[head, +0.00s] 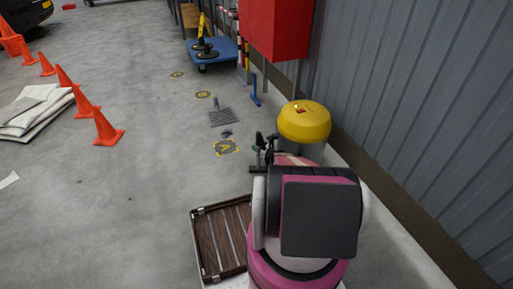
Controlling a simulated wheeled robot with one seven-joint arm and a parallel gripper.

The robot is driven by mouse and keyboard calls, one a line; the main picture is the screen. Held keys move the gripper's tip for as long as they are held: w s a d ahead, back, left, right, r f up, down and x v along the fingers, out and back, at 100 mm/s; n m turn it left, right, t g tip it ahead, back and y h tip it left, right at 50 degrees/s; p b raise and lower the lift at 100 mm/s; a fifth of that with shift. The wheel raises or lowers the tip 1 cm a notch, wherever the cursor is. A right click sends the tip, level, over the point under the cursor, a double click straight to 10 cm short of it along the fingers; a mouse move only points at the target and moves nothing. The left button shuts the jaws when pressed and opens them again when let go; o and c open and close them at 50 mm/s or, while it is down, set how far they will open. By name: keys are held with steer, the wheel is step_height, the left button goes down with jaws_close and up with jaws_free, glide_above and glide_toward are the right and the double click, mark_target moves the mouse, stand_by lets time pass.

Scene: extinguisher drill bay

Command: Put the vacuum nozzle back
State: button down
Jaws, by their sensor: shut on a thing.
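A vacuum with a yellow domed lid (304,119) and a grey body stands by the wall, just beyond my arm. My gripper (262,155) is left of the vacuum, apparently near its side. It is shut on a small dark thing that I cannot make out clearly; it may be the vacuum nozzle. My arm hides the lower part of the vacuum. A small dark piece (226,134) lies on the floor beyond the yellow A mark (226,147). I cannot tell whether it belongs to the vacuum.
A grey slatted piece (220,117) lies farther along the floor. A brown slatted tray (224,240) is near me. A blue trolley (215,54) and red cabinet (274,27) are at the back. Orange cones (106,128) line the left. The middle-left floor is free.

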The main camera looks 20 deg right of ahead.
steer(key=c, duration=0.8)
jaws_free()
